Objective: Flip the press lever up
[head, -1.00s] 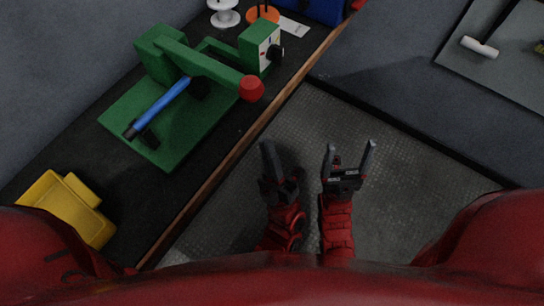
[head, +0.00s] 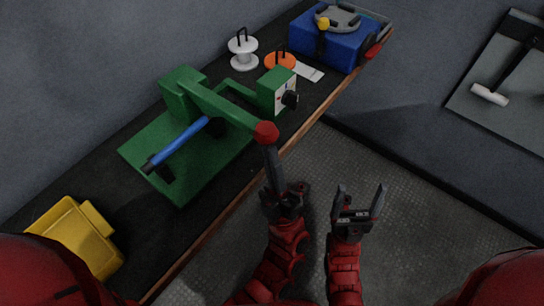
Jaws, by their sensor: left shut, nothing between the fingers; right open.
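The green press (head: 185,145) stands on the dark workbench at the left. Its green lever (head: 222,107) slopes down from the upright at the back left to a red knob (head: 266,132) that overhangs the bench's front edge. A blue bar (head: 178,144) with black ends lies across the press base. My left gripper (head: 272,150) is shut and empty, its fingertips just below the red knob in the picture; I cannot tell whether they touch it. My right gripper (head: 361,190) is open and empty over the floor, to the right.
A yellow bin (head: 75,235) sits at the bench's near left. White (head: 243,50) and orange (head: 280,61) spools, a white card (head: 309,72) and a blue box (head: 335,45) stand beyond the press. A hammer (head: 490,95) hangs on a panel at the right. The floor is clear.

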